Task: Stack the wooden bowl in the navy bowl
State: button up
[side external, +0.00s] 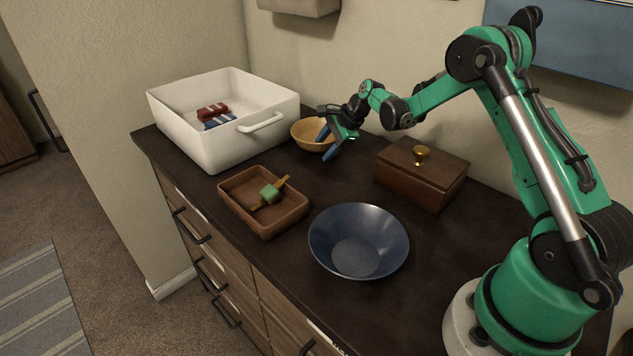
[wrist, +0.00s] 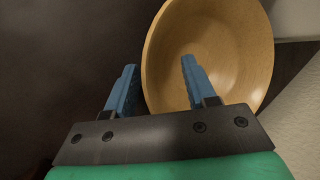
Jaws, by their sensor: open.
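The wooden bowl (side external: 304,133) is small and light tan. It stands upright at the back of the dark counter, beside the white bin. The wrist view shows the wooden bowl (wrist: 245,45) large, at upper right. My gripper (side external: 328,146) is open at the bowl's right side. In the wrist view my gripper (wrist: 158,72) has one blue finger over the bowl's inside and the other outside its left rim, so the rim lies between them. I cannot tell whether either finger touches it. The navy bowl (side external: 357,240) is wide, upright and empty at the counter's front middle.
A white bin (side external: 222,135) with red and blue items stands at the back left. A brown tray (side external: 286,221) holding a green and yellow object lies left of the navy bowl. A lidded wooden box (side external: 415,177) stands by the wall. Bare counter lies between tray and box.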

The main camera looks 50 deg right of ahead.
grip_shut()
